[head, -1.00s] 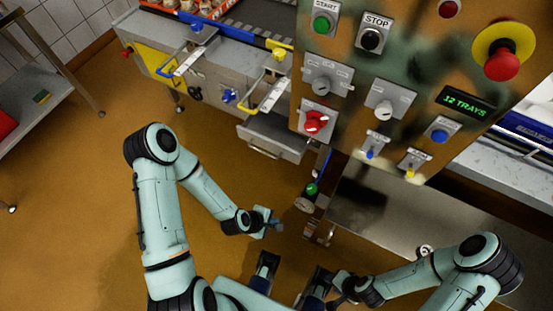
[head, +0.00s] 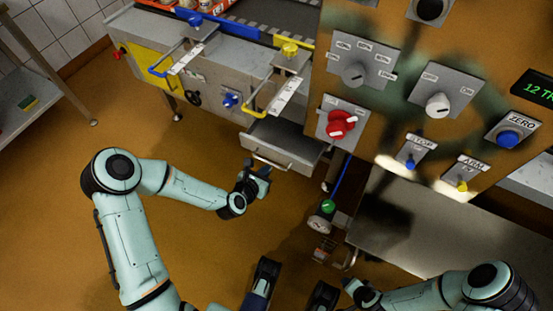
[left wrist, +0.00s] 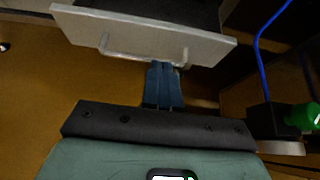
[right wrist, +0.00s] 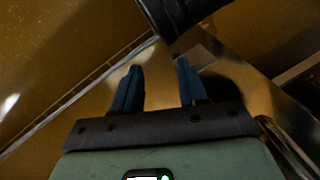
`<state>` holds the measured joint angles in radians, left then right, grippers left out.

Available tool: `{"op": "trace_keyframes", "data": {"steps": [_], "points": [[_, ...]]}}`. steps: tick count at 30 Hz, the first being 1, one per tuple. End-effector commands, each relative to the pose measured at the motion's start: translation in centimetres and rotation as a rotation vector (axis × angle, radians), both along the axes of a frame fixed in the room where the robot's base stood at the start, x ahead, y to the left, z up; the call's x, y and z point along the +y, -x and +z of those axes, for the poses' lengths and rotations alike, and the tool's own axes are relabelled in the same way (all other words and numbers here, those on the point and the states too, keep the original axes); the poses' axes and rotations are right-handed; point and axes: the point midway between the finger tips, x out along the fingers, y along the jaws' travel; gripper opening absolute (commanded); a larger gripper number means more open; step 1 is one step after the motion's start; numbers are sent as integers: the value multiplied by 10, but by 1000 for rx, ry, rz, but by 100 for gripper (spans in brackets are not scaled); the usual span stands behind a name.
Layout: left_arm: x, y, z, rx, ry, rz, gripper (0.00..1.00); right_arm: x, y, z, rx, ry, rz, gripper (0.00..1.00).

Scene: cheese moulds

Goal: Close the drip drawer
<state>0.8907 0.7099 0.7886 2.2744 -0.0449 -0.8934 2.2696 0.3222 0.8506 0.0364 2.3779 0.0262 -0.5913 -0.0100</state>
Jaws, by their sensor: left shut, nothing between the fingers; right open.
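The drip drawer (head: 285,153) is a grey metal drawer under the machine, pulled out, with its hollow inside showing from above. Its front panel (left wrist: 85,27) and bar handle (left wrist: 125,54) fill the top of the left wrist view. My left gripper (head: 264,176) is shut and empty, just in front of the drawer. In the left wrist view its blue fingertips (left wrist: 163,66) overlap the right part of the handle; I cannot tell whether they touch it. My right gripper (right wrist: 158,70) is open and empty in the right wrist view, away from the drawer.
The control panel with a red knob (head: 341,123) stands right of the drawer. A green-knobbed valve (head: 328,206) and a blue hose (head: 342,180) hang beside it. Blue (head: 162,71) and yellow (head: 258,140) handles stick out above. The orange floor in front is clear.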

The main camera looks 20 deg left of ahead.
Motion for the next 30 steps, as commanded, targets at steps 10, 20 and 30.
{"op": "trace_keyframes", "data": {"steps": [10,20,30], "points": [[-5,-58,-20,-1,-3,-3,0,-10,20,-37,77,8,-15,43],[-6,-71,-18,2,-2,-2,0,-11,29,-43,107,7,-17,43],[-7,-83,-19,0,-2,0,0,-12,33,-47,120,6,-18,43]]}}
